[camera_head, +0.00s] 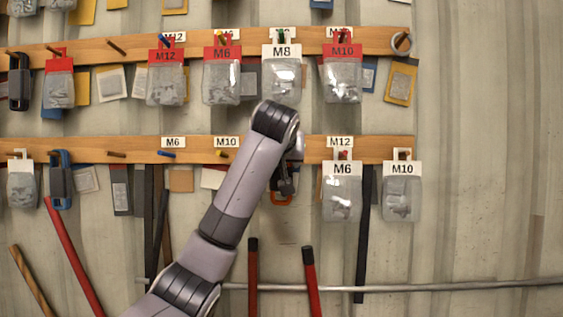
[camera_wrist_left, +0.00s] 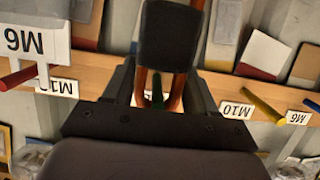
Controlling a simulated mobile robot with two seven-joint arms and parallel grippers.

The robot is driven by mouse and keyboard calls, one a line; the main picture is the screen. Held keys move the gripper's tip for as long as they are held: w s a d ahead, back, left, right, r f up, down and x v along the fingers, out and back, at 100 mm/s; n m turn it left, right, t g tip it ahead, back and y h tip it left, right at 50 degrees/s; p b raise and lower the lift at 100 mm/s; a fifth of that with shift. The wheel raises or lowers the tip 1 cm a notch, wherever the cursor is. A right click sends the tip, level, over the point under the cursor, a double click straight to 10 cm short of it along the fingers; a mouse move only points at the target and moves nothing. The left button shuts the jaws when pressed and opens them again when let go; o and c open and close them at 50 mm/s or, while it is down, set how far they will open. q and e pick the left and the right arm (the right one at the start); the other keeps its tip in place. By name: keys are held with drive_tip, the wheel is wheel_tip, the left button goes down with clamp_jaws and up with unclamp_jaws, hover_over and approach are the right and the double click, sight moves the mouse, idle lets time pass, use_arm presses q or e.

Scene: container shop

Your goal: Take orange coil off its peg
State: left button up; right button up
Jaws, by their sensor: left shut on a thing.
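The orange coil, with a wide black wrap, shows in the left wrist view (camera_wrist_left: 141,85), which is upside down. My left gripper (camera_wrist_left: 160,84) is shut on it, one finger on each side. A green peg (camera_wrist_left: 176,98) shows between the coil's orange strands, against the wooden rail. I cannot tell if the coil still hangs on the peg. In the head view my left gripper (camera_head: 287,184) is at the lower rail, and only a small orange piece of the coil (camera_head: 281,203) shows below it. My forearm hides the rest. My right gripper is not in view.
The lower rail (camera_head: 110,150) carries a blue coil (camera_head: 60,180), an M6 bag (camera_head: 341,195) and an M10 bag (camera_head: 401,195). Several bags hang on the upper rail (camera_head: 120,45). Red-handled tools (camera_head: 252,285) stand below. The wall at right is bare.

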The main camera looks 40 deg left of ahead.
use_arm(q)
drive_tip(key=shift+f+b+v, duration=0.2)
drive_tip(key=shift+b+v, duration=0.15)
drive_tip(key=shift+v, duration=0.6)
drive_tip(key=shift+f+b+v, duration=0.2)
drive_tip(key=shift+b+v, duration=0.1)
drive_tip(key=shift+v, duration=0.65)
drive_tip(key=shift+s+d, duration=0.1)
drive_tip(key=shift+s, duration=0.05)
drive_tip(key=shift+s, duration=0.1)
drive_tip(key=shift+s+d+b, duration=1.3)
drive_tip(key=shift+s+d, duration=0.3)
drive_tip(key=shift+s, duration=0.2)
